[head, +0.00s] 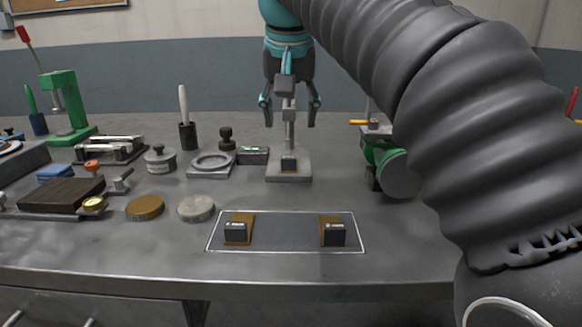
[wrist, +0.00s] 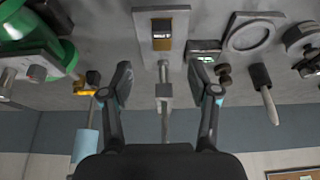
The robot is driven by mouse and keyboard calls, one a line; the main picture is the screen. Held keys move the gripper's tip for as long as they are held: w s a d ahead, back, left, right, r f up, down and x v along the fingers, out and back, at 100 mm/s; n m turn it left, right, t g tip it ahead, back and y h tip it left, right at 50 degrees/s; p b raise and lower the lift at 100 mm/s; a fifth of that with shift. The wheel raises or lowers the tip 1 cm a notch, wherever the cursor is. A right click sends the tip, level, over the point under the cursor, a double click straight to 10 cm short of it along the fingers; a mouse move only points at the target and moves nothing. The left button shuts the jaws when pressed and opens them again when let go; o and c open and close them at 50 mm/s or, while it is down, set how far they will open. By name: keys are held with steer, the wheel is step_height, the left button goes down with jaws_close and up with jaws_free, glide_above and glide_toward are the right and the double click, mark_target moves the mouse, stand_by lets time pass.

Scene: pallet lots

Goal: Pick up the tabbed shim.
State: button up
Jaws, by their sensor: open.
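Two brown flat pieces, each with a dark labelled tab, lie in the outlined grey rectangle (head: 285,232): a left piece (head: 243,219) and a right piece (head: 328,222). A similar small dark piece (head: 288,164) rests on the grey base of a stand (head: 290,178); the wrist view shows its dark and brown faces (wrist: 162,43). I cannot tell which piece is the tabbed shim. My gripper (head: 289,107) points down, open and empty, above the stand. In the wrist view, the stand's post shows between its fingers (wrist: 160,80), with no contact visible.
A round grey ring fixture (head: 211,164), a dark-handled stamp (head: 226,140) and a brush holder (head: 188,136) stand left of the stand. A green machine (head: 385,160) stands right of it. Round discs (head: 145,208) lie left of the rectangle. The front bench strip is clear.

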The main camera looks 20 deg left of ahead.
glide_above(289, 158)
steer(key=s, duration=0.2)
steer(key=f, duration=0.2)
steer(key=f+b, duration=0.1)
steer(key=f, duration=0.1)
steer(key=shift+w+d, duration=0.2)
steer(key=shift+w, duration=0.05)
steer(key=shift+s+b+x, duration=0.15)
steer(key=shift+b+x, duration=0.2)
steer(key=shift+x, duration=1)
steer(key=shift+s+b+x, duration=0.15)
steer(key=shift+b+x, duration=0.2)
steer(key=shift+x, duration=0.95)
steer(key=shift+f, duration=0.15)
jaws_close()
